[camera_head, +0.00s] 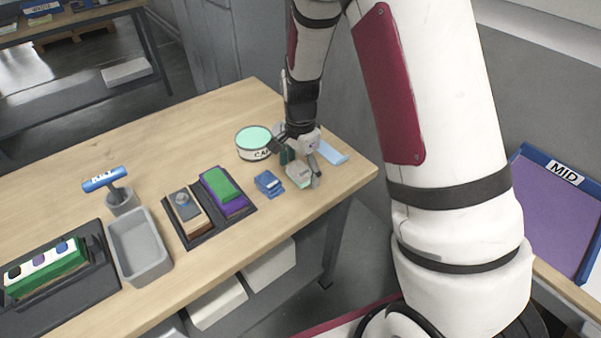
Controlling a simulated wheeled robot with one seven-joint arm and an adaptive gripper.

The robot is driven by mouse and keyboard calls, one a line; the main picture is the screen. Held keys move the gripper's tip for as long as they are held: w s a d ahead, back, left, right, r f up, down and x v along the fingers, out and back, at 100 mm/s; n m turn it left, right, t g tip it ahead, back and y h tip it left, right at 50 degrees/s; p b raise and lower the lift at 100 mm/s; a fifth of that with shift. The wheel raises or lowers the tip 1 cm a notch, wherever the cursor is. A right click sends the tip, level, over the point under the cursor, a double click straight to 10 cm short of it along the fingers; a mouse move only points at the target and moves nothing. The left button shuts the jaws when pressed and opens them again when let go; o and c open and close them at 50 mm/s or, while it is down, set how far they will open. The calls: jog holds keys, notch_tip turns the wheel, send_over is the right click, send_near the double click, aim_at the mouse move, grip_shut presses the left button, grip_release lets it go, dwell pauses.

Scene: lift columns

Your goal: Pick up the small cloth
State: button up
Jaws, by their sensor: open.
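My gripper (299,166) is open and points down over the right end of the wooden table. A pale grey-green block-like item (298,175) shows at its fingers; I cannot tell whether they touch it. A flat light blue piece (333,153), which looks like a small cloth, lies just right of the gripper, partly hidden behind it. A darker blue folded item (268,183) lies left of the gripper near the front edge. I cannot tell for certain which of these is the small cloth.
A round tin with a mint-green top (254,141) stands close left of my gripper. A dark tray (188,238) with blocks, a grey bin (141,250) and a cup holding a blue-handled tool (104,180) stand further left. The table's back left is clear.

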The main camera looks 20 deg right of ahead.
aim_at(300, 169)
jog(key=shift+c, duration=0.3)
jog(key=c, duration=1.2)
jog(key=shift+r, duration=0.1)
jog(key=shift+r, duration=0.5)
notch_tip(300, 169, up, 2)
jog(key=shift+w+r, duration=0.1)
jog(key=shift+r, duration=0.15)
jog(key=s+a, duration=0.1)
jog(key=s, duration=0.4)
jog(key=s+a+r, duration=0.1)
jog(key=s+a, duration=0.1)
jog(key=s, duration=0.3)
jog(key=s+a, duration=0.2)
jog(key=s, duration=0.3)
jog(key=shift+s+r+p, duration=0.15)
jog(key=shift+s+p, duration=0.05)
jog(key=shift+p, duration=0.2)
jog(key=o, duration=0.5)
jog(key=shift+c, duration=0.2)
jog(key=c, duration=0.3)
